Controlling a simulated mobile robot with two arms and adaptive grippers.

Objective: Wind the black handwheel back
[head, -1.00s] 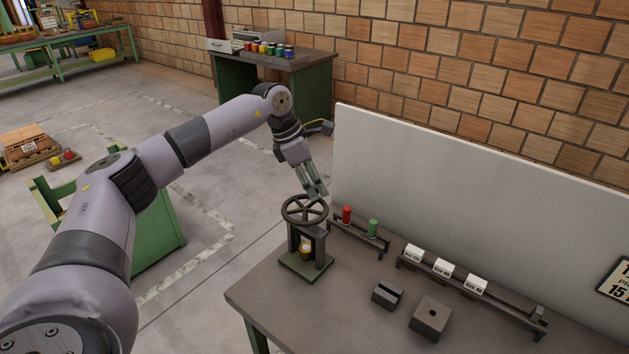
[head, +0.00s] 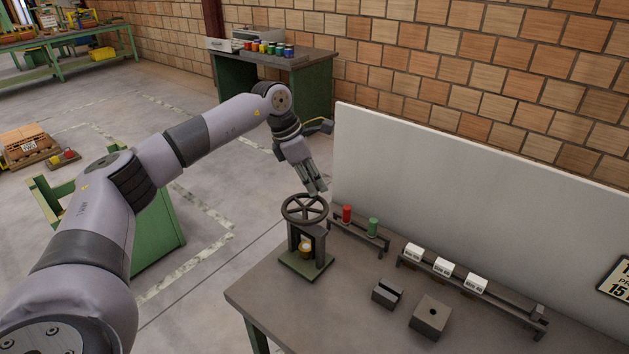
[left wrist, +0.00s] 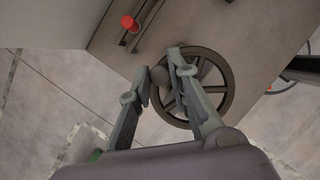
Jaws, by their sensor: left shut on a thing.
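The black handwheel (head: 304,209), a spoked ring, lies flat on top of a dark stand with a green base (head: 305,264) at the near left part of the workbench. My left gripper (head: 318,190) reaches down to the far right side of the rim. In the left wrist view my left gripper (left wrist: 163,74) is shut on the handwheel's small round knob at the rim, and the wheel's spokes and rim (left wrist: 229,92) show beside and behind one finger. That finger hides part of the wheel. My right gripper is not in view.
A rack with a red (head: 347,214) and a green cylinder (head: 373,228) stands close to the wheel's right. A rail with white blocks (head: 443,267) and two dark blocks (head: 431,318) lie farther right. A pale panel (head: 480,200) stands along the bench's back.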

